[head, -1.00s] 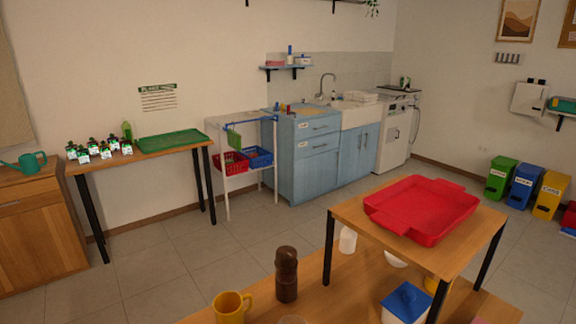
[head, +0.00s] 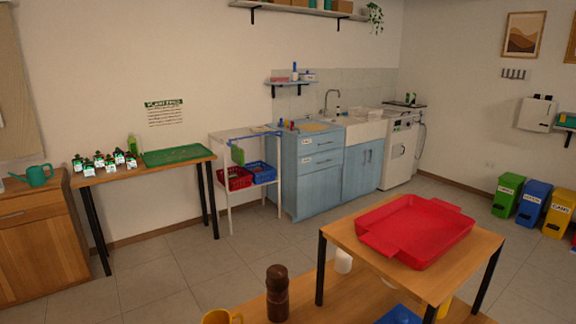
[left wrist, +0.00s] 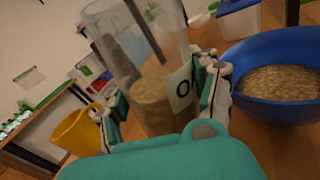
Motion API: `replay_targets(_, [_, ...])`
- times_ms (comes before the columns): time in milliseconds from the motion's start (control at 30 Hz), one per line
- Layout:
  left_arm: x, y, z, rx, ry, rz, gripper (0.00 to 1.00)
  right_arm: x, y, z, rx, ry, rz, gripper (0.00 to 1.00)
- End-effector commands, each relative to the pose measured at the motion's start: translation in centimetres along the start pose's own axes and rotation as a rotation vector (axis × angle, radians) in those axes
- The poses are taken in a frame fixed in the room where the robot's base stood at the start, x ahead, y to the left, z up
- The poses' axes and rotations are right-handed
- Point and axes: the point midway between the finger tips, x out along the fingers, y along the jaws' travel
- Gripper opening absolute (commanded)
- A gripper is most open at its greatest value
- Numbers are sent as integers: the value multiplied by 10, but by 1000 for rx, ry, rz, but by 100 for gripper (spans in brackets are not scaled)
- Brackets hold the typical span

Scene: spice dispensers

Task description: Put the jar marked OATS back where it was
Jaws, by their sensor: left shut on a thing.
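In the left wrist view my left gripper (left wrist: 165,110) is shut on a clear jar (left wrist: 140,45). The jar is tilted in the picture, with tan flakes in its lower part. Its white label (left wrist: 181,89) shows an O, and the rest is hidden by a finger. A blue bowl (left wrist: 235,100) filled with flakes stands to the right of the jar. The jar and left gripper do not show in the head view. My right gripper is in neither view.
A yellow mug (left wrist: 72,132) stands left of the jar; it also shows in the head view (head: 221,317) near a brown grinder (head: 277,293). A red tray (head: 420,228) sits on a raised wooden stand (head: 342,226). A white-and-blue container (left wrist: 238,20) stands behind the bowl.

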Motion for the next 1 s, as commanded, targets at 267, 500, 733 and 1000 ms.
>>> replay_targets(267, [-70, 30, 28, -9, 34, 157, 18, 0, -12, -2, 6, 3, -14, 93])
replay_targets(500, [-162, 84, 57, -12, 81, 375, 18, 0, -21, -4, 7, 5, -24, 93])
replay_targets(733, [-201, 108, 73, -16, 97, 470, 18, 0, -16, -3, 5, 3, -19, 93])
replay_targets(1000, [-202, 108, 73, -19, 94, 468, 18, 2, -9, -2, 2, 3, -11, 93])
